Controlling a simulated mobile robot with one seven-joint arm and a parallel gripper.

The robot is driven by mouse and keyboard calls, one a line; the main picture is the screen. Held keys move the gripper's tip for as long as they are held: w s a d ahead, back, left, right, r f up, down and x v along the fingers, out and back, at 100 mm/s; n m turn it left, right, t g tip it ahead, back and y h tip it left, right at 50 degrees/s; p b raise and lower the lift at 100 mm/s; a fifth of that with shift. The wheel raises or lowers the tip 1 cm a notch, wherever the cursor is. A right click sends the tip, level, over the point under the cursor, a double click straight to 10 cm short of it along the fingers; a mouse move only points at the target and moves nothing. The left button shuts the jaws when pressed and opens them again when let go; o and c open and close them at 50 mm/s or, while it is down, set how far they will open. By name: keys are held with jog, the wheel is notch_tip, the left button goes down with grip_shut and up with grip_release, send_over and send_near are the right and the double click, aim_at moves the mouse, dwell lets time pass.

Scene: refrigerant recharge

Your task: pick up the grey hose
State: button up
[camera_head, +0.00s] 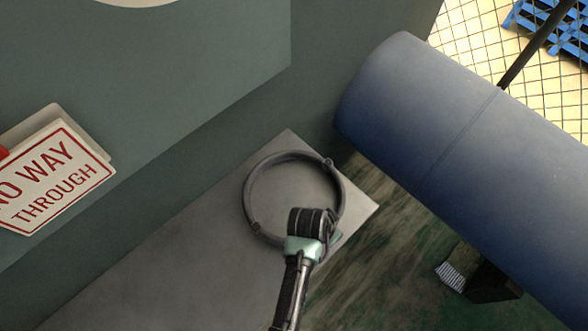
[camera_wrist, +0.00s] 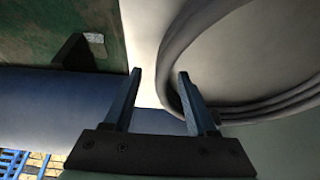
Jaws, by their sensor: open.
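The grey hose (camera_head: 252,191) lies as a round coil on a flat grey surface (camera_head: 190,262). My gripper (camera_head: 312,222) is over the near right part of the coil, and my wrist hides its fingertips in the head view. In the wrist view my gripper (camera_wrist: 158,74) is open, with two blue-grey fingers apart. The hose (camera_wrist: 172,62) curves past the right fingertip, with its edge showing in the gap between the fingers. I cannot tell whether a finger touches it. Nothing is gripped.
A large blue cylinder (camera_head: 455,150) lies to the right of the surface. A grey-green wall or cabinet (camera_head: 200,80) rises behind, with a "NO WAY THROUGH" sign (camera_head: 55,180) at left. Wire mesh (camera_head: 475,45) and blue slats (camera_head: 555,25) show top right. Left of the coil the surface is clear.

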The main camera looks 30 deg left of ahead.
jog(key=shift+w+f, duration=0.2)
jog(key=shift+f, duration=0.3)
grip_shut()
dwell(0.3)
dwell(0.6)
jog(key=shift+w+r, duration=0.1)
